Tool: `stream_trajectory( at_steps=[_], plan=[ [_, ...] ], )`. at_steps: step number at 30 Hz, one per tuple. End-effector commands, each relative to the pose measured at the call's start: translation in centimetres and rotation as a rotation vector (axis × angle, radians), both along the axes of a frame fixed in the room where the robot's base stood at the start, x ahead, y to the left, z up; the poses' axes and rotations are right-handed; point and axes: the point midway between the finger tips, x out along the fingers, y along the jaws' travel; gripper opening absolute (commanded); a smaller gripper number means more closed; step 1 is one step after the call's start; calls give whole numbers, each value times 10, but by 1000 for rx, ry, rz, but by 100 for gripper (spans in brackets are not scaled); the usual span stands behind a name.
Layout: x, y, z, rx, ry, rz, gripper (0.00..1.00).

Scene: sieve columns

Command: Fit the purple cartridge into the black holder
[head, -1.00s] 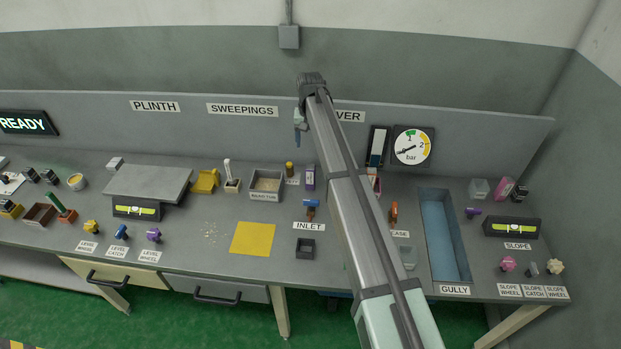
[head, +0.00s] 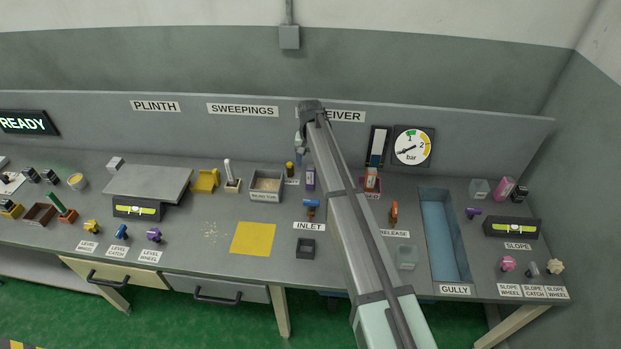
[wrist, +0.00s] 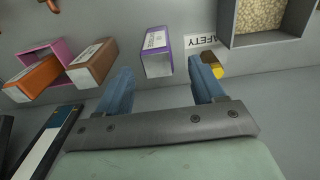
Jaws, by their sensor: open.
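The purple cartridge (head: 309,179) stands at the back of the bench, left of my arm. In the wrist view it is a purple-edged block with a pale label (wrist: 157,52), just beyond and between my fingertips. My gripper (wrist: 161,68) is open and empty, with its two blue fingers apart. In the head view my gripper (head: 300,146) hangs above the back of the bench near the cartridge, partly hidden by my arm. A small dark open-topped box (head: 306,248), likely the black holder, sits empty in front of the INLET label.
A pink holder (head: 371,194) with an orange cartridge (wrist: 32,78) stands right of my arm; a brown-orange cartridge (wrist: 90,62) is beside it. A yellow mat (head: 253,238) lies flat.

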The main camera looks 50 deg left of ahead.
Motion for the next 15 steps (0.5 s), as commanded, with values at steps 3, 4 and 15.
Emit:
stream_trajectory(
  at_steps=[3,4,15],
  plan=[
    [-1,-2,-7,0,0,0,68],
    [-1,-2,-10,0,0,0,68],
    [-3,-6,-51,-1,1,0,68]
  ],
)
